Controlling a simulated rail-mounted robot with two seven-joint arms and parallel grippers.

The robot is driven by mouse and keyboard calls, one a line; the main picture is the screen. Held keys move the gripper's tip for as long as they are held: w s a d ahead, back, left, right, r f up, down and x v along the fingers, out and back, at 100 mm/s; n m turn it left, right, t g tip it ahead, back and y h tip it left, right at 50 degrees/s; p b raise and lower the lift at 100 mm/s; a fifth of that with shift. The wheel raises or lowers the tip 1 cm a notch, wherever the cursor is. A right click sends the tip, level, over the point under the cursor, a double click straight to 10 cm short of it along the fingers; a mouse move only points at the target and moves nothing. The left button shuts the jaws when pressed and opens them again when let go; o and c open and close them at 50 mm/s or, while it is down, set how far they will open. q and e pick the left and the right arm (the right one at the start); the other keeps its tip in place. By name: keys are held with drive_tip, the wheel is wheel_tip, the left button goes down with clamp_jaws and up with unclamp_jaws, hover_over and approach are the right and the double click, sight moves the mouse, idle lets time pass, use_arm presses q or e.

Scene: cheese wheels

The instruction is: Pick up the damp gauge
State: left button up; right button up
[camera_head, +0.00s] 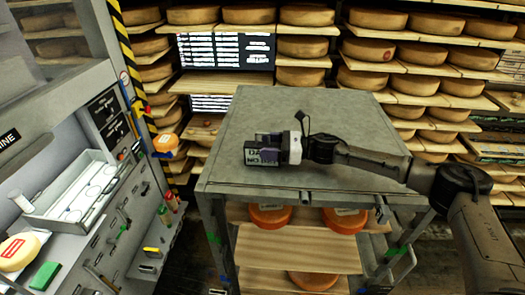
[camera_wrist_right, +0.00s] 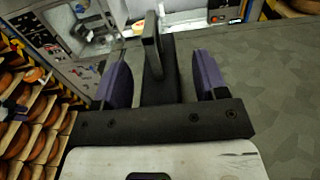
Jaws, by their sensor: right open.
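The damp gauge appears to be a small dark block (camera_head: 261,158) with white lettering, standing near the front left of the grey cart top (camera_head: 340,108). My right gripper (camera_head: 272,146) reaches in from the right and is at the block, partly covering it. In the right wrist view, its two purple fingers (camera_wrist_right: 162,78) are apart. A dark body with an upright grey plate (camera_wrist_right: 151,48) shows between them, with a gap to the right finger. Contact with the left finger cannot be told. My left gripper is not in view.
Shelves of cheese wheels (camera_head: 375,51) line the back. Orange wheels (camera_head: 269,216) sit on the cart's lower shelves. A grey machine panel (camera_head: 112,215) with a white tray (camera_head: 82,192) stands at the left. Most of the cart top is clear.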

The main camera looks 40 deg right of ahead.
drive_tip(key=c, duration=1.1)
drive_tip(key=shift+r, duration=0.1)
